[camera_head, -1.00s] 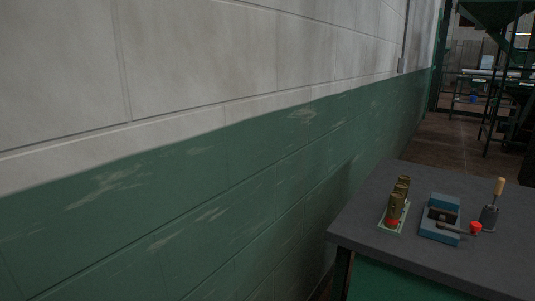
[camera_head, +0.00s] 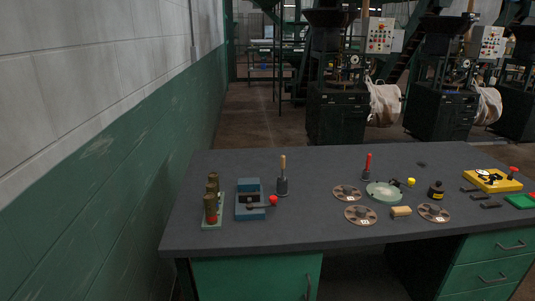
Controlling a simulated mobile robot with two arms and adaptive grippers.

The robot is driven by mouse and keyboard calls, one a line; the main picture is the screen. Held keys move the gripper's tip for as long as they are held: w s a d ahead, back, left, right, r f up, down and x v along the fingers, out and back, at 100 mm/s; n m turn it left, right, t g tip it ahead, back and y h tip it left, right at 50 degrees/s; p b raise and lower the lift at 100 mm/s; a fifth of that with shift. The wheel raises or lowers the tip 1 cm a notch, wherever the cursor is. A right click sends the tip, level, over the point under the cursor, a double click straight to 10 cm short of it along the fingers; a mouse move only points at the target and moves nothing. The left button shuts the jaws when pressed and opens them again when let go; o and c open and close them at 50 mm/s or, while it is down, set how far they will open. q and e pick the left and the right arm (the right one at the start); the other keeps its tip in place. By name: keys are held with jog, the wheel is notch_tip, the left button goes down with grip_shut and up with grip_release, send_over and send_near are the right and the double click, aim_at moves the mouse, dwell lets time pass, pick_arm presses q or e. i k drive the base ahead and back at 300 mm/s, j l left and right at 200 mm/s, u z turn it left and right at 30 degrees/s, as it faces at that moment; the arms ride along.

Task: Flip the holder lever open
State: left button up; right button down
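A blue block-shaped holder (camera_head: 246,186) stands on the left part of the grey workbench. A yellow knob (camera_head: 411,182) on a dark stem stands near the round pale green dish. I cannot tell from the view which lever the task names. Neither of my grippers is in view.
The grey bench (camera_head: 300,232) has green drawers below. The wall is left.

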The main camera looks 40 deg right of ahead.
aim_at(411, 182)
jog(key=z, duration=2.25)
